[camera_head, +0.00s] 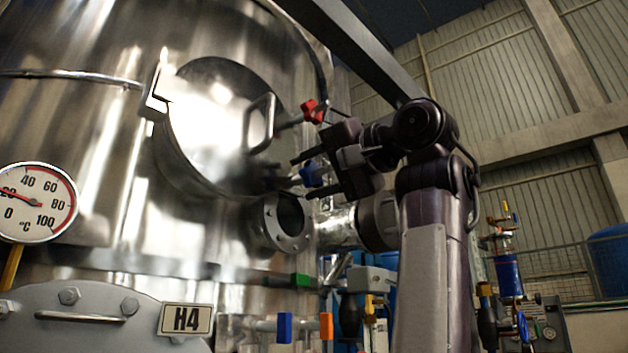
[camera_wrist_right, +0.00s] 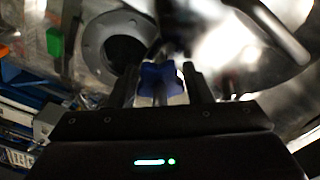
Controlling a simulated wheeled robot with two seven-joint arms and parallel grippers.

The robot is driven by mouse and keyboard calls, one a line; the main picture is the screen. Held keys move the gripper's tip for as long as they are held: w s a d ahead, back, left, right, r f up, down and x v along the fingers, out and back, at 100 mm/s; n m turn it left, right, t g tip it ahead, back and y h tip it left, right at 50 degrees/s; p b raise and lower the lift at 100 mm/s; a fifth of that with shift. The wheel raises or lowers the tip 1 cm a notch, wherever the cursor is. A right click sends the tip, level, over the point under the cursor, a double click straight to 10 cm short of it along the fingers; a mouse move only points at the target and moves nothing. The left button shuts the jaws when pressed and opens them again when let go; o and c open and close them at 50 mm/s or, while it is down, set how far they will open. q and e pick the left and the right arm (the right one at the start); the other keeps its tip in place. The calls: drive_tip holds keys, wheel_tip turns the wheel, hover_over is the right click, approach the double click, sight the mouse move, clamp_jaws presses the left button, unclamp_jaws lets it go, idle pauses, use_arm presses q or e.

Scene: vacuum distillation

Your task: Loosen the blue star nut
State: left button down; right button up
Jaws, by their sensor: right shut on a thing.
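The blue star nut (camera_head: 311,174) is on the lower right side of the round steel hatch (camera_head: 205,130). My right gripper (camera_head: 303,167) reaches it from the right, and its fingers are shut on the nut. In the right wrist view the blue star nut (camera_wrist_right: 161,78) sits between the two dark fingers of the right gripper (camera_wrist_right: 160,88). A red star nut (camera_head: 313,111) is higher on the hatch's right side. My left gripper is not in view.
An open flanged port (camera_head: 287,222) lies just below the gripper. A thermometer dial (camera_head: 36,202) is at the far left. Valves with green (camera_head: 300,281), blue (camera_head: 285,327) and orange (camera_head: 326,326) handles stand below. A curved hatch handle (camera_head: 262,123) protrudes nearby.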

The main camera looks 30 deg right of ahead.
drive_tip(key=n, duration=0.4)
drive_tip(key=shift+n+b, duration=0.3)
drive_tip(key=shift+b, duration=0.1)
drive_tip(key=n, duration=0.5)
drive_tip(key=shift+n+b, duration=0.3)
drive_tip(key=n, duration=1)
drive_tip(key=shift+n, duration=0.4)
drive_tip(key=n, duration=0.4)
drive_tip(key=shift+r+n, duration=0.1)
drive_tip(key=shift+n, duration=0.2)
drive_tip(key=n, duration=0.4)
drive_tip(key=shift+n+p, duration=0.3)
drive_tip(key=n+p, duration=0.2)
drive_tip(key=n, duration=0.4)
drive_tip(key=shift+n, duration=2)
